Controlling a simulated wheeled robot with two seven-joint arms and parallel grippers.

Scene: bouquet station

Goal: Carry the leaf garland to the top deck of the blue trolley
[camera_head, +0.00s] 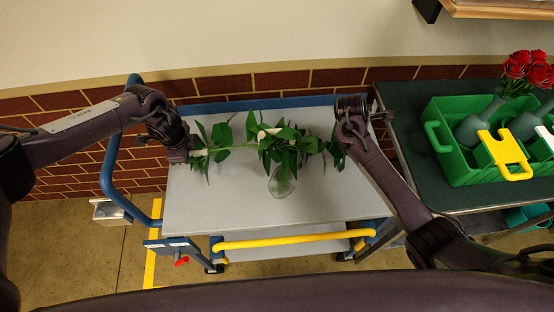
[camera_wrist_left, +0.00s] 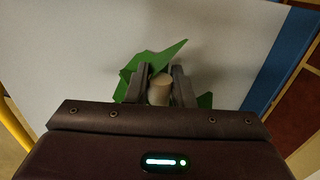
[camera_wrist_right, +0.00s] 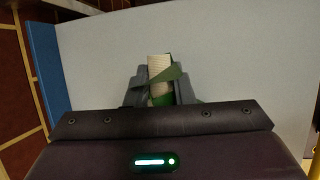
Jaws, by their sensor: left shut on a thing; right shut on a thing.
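The leaf garland (camera_head: 283,143), a run of green leaves with a few pale parts, spans between my two grippers over the grey top deck (camera_head: 210,210) of the blue trolley. My left gripper (camera_head: 192,152) is shut on its left end; a pale round piece (camera_wrist_left: 159,90) and leaves show between the fingers in the left wrist view. My right gripper (camera_head: 345,138) is shut on its right end; a pale ribbed piece (camera_wrist_right: 160,70) and a leaf show in the right wrist view. Whether the garland touches the deck I cannot tell.
A clear glass vase (camera_head: 281,184) shows at the deck's middle, partly behind the leaves. Right of the trolley, a dark green table (camera_head: 410,100) bears a green crate (camera_head: 452,165) with vases and red roses (camera_head: 520,72). A brick wall stands behind. Much of the deck is bare.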

